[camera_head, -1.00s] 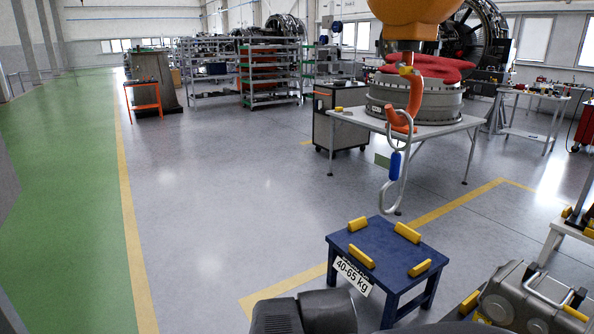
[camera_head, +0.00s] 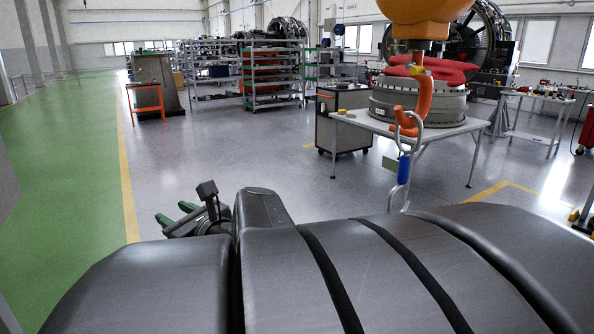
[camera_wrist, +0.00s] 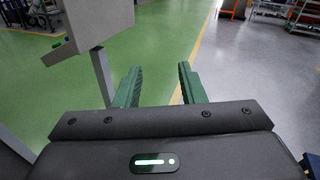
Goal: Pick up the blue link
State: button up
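The blue link (camera_head: 404,168) is a silver metal loop with a blue sleeve. It hangs from an orange hook (camera_head: 420,105) below a large orange body (camera_head: 415,18), right of centre in the head view. Its lower end is partly hidden by my dark arm. My gripper (camera_head: 172,212) is at the left in the head view, well to the left of the link. In the wrist view, its two green fingers (camera_wrist: 158,70) are apart with nothing between them. The link does not show in the wrist view.
A grey table (camera_head: 452,132) with a round metal part stands behind the link. A dark cabinet (camera_head: 343,138) is left of it. In the wrist view, a pale panel on a post (camera_wrist: 98,25) stands near the gripper's left. Open floor (camera_head: 240,165) lies left of the link.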

aim_at(402, 168)
jog(key=i+j+z, duration=0.5)
jog(key=i+z, duration=0.1)
jog(key=z, duration=1.9)
